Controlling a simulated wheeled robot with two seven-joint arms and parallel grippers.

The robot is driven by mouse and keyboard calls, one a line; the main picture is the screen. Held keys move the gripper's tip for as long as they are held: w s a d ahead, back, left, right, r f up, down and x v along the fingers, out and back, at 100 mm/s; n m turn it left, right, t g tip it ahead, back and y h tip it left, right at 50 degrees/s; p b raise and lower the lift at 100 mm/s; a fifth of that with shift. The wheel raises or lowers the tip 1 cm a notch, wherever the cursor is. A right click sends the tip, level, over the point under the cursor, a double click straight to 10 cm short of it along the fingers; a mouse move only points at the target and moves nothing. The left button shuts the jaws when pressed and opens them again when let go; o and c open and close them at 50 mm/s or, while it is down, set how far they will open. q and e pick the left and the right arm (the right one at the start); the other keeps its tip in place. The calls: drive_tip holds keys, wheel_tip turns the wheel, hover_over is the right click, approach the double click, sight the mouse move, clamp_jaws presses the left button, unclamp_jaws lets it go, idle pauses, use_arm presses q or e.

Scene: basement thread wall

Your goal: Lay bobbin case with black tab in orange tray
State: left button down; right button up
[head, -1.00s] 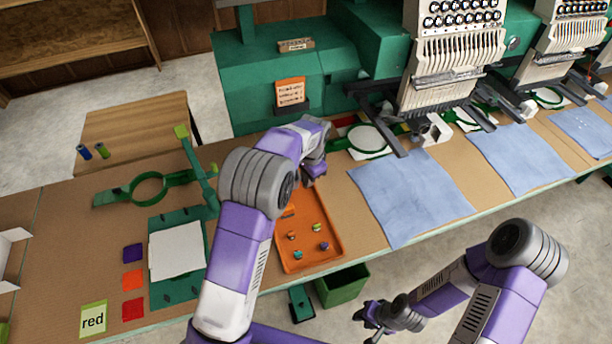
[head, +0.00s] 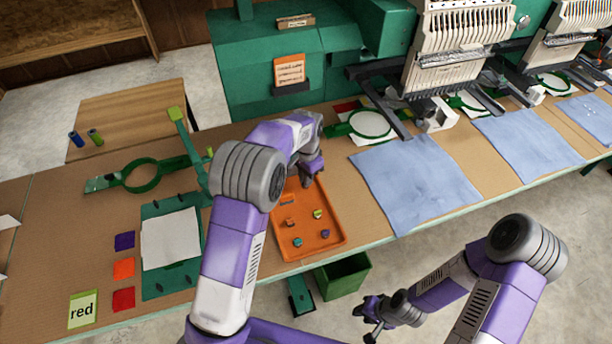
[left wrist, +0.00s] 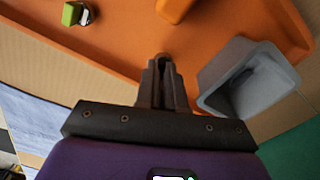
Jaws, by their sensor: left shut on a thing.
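The orange tray (head: 331,205) lies on the table and holds several small bobbin cases, among them one with a yellow-green tab (head: 318,214), one teal (head: 298,242) and one blue-purple (head: 325,233). My left gripper (head: 308,183) is over the tray's far end, pointing down. In the left wrist view my left gripper (left wrist: 163,65) is shut on a small dark thing, mostly hidden between the fingertips, with orange tray floor (left wrist: 120,40) behind it. I cannot make out its tab. My right gripper (head: 368,318) is empty and looks open, low beyond the table's front edge.
A grey open bin (left wrist: 245,80) stands beside the tray in the left wrist view. A blue cloth (head: 410,185) lies right of the tray. A green bin (head: 343,278) is below the table edge. A green board with white cloth (head: 170,240) lies left.

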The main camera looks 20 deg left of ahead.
use_arm(q)
drive_tip(key=shift+f, duration=0.5)
idle(0.3)
drive_tip(key=c, duration=1.2)
unclamp_jaws()
drive_tip(key=shift+o, duration=0.2)
drive_tip(key=shift+r+p, duration=0.85)
drive_tip(key=shift+r, duration=3.05)
